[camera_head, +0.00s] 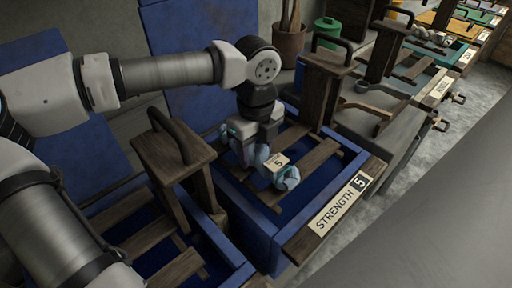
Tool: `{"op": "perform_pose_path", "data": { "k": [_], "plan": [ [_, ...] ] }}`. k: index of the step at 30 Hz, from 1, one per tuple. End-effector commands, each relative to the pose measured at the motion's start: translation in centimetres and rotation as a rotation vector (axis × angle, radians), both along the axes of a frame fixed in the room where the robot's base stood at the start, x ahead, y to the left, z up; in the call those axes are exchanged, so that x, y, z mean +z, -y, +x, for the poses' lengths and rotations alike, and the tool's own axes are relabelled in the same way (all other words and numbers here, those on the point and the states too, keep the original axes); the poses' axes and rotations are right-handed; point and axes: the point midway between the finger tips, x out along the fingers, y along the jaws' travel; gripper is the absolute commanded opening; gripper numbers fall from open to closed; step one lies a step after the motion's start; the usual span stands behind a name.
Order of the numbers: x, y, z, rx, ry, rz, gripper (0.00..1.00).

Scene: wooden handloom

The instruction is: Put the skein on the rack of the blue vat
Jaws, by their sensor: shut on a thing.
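A pale blue skein (288,180) with a cream tag marked 5 is at the rack (312,160) of the blue vat (247,222), whose front board reads STRENGTH 5. The rack is made of wooden slats across the vat's open top. My gripper (256,152) points down over the rack and is shut on the skein. The tag and skein hide the fingertips in part. I cannot tell whether the skein rests on the slats or hangs just above them.
A second dark blue vat (228,250) with slats and a handled wooden post (172,155) stands at the near left. Another handled post (325,85) rises at the back right. More vats, including a teal one (448,52), run to the upper right. A grey surface (430,215) fills the lower right.

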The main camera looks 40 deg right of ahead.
Motion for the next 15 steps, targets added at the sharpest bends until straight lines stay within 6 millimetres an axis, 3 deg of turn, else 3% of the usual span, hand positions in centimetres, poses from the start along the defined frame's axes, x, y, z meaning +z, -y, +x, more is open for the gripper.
{"op": "perform_pose_path", "data": {
  "k": [1,5,15],
  "plan": [
    [-0.04,0.0,0.01,0.0,0.0,0.0,0.56],
    [-0.01,0.0,0.01,0.0,0.0,0.0,0.73],
    [0.23,0.0,0.0,0.0,0.0,0.0,0.74]
  ]
}}
